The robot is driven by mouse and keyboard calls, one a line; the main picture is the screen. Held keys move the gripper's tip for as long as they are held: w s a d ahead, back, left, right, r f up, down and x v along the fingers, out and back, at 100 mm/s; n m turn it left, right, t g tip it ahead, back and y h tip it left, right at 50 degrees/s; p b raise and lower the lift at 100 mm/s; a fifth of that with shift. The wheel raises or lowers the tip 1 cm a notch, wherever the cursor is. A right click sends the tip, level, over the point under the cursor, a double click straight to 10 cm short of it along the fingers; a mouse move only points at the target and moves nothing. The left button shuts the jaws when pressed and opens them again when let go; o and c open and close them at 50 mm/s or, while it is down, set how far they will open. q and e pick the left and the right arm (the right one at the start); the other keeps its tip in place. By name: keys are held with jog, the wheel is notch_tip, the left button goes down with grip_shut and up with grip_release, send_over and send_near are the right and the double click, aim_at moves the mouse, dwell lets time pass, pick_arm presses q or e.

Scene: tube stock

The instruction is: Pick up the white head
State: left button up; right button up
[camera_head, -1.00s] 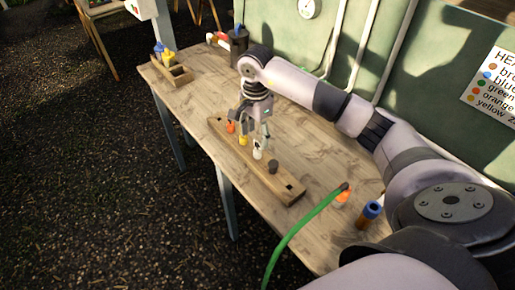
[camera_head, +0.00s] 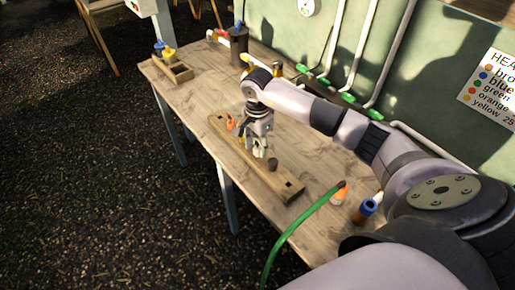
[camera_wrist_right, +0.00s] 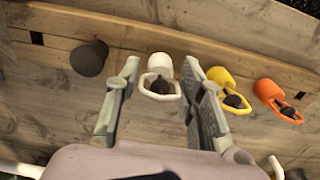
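The white head (camera_wrist_right: 159,68) stands in a wooden rack (camera_wrist_right: 135,42) in the right wrist view, between a dark grey head (camera_wrist_right: 89,57) and a yellow head (camera_wrist_right: 222,76). It has a looped white rim toward the camera. In the head view the white head (camera_head: 259,153) shows just under my right gripper (camera_head: 258,143). In the wrist view my right gripper (camera_wrist_right: 160,70) is open, with one finger on each side of the white head. I cannot tell if either finger touches it. My left gripper is not in view.
An orange head (camera_wrist_right: 273,94) stands beyond the yellow one in the rack. A green hose (camera_head: 296,228) arcs over the table's front edge, near an orange-banded piece (camera_head: 338,195) and a blue-topped piece (camera_head: 367,208). A small wooden holder (camera_head: 180,74) stands at the far left.

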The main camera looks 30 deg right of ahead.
jog(key=c, duration=0.5)
jog(key=shift+r, duration=0.1)
notch_tip(320, 180, up, 20)
jog(key=b, duration=0.3)
dwell(0.4)
jog(key=shift+r+p, duration=2.25)
jog(key=shift+r, duration=0.2)
